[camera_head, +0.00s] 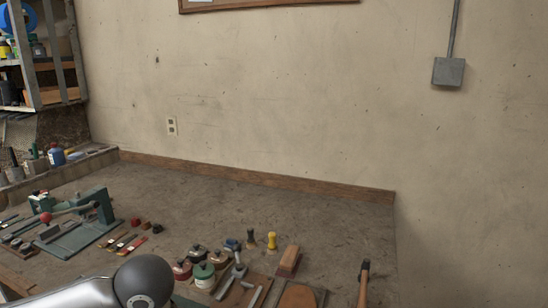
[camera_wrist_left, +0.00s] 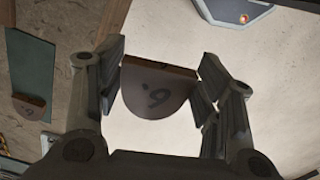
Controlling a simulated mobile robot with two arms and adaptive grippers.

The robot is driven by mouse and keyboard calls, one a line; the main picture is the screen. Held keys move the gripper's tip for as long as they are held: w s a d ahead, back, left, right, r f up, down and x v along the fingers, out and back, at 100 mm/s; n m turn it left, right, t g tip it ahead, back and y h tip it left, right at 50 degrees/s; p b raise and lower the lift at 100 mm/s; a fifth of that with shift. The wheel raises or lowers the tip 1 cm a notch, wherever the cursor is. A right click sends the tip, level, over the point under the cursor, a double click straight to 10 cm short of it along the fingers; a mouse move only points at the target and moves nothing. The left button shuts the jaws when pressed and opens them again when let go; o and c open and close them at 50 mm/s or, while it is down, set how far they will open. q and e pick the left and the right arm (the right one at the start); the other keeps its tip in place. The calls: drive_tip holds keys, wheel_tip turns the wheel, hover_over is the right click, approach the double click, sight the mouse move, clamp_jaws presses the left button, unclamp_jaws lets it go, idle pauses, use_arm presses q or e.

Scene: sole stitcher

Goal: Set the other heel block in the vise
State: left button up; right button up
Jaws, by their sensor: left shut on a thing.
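My left gripper (camera_wrist_left: 158,78) is shut on a heel block (camera_wrist_left: 155,98), seen in the left wrist view. The block is D-shaped and dark brown-grey, with a straight brown edge and a dark mark like a 6 or 9 on its face. It sits between the two fingers. A second heel block (camera_wrist_left: 29,106) with a similar mark lies at the left of that view, at the end of a grey-green strip. I cannot make out the vise for certain in either view. In the head view, only my left arm shows at the bottom, and its gripper is out of frame. My right gripper is not in view.
A green bench device (camera_head: 98,206) with a red-knobbed lever stands at the left of the workbench (camera_head: 185,212). Round tins (camera_head: 204,273), a brown block (camera_head: 289,261) and a hammer (camera_head: 364,275) lie in front. The bench's back strip is clear.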

use_arm(q)
drive_tip(key=m, duration=0.4)
drive_tip(key=shift+s+a+f+m, duration=0.1)
drive_tip(key=shift+a+f+m, duration=0.2)
drive_tip(key=shift+a, duration=0.1)
drive_tip(key=m, duration=0.4)
drive_tip(key=shift+s+a+f, duration=0.15)
drive_tip(key=shift+a, duration=0.2)
drive_tip(key=m, duration=0.4)
drive_tip(key=shift+s+a+f+m, duration=0.15)
drive_tip(key=shift+a+m, duration=0.15)
drive_tip(key=shift+a, duration=0.05)
drive_tip(key=m, duration=0.4)
drive_tip(key=shift+s+a+f, duration=0.1)
drive_tip(key=shift+a+f, duration=0.05)
drive_tip(key=shift+a, duration=0.15)
